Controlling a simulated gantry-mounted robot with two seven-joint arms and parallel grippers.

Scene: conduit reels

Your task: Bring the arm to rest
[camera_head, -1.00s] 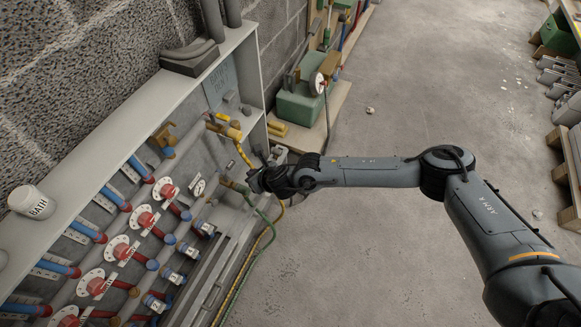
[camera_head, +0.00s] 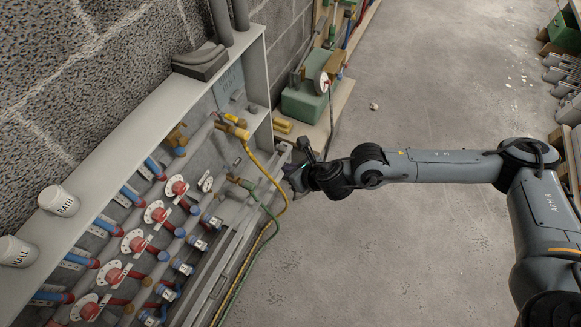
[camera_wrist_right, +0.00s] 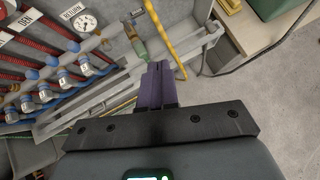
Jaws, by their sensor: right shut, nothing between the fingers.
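My right arm (camera_head: 430,166) comes in from the right and reaches toward the pipe cabinet (camera_head: 140,108). My right gripper (camera_head: 288,178) is at its end, just right of the cabinet's lower front edge, and looks apart from the pipework. In the right wrist view its purple fingers (camera_wrist_right: 158,68) are together with nothing between them. A green hose fitting (camera_wrist_right: 137,46) and a yellow hose (camera_wrist_right: 164,38) show beyond the fingertips; whether they touch is hard to tell. The head view shows the yellow hose (camera_head: 276,182) looping just left of the gripper. My left gripper is not in view.
The cabinet holds red valves (camera_head: 157,214), blue-collared pipes and a gauge (camera_wrist_right: 85,21). A green box (camera_head: 304,102) is beyond the gripper. The concrete floor (camera_head: 400,265) is open; pallets stand at far right.

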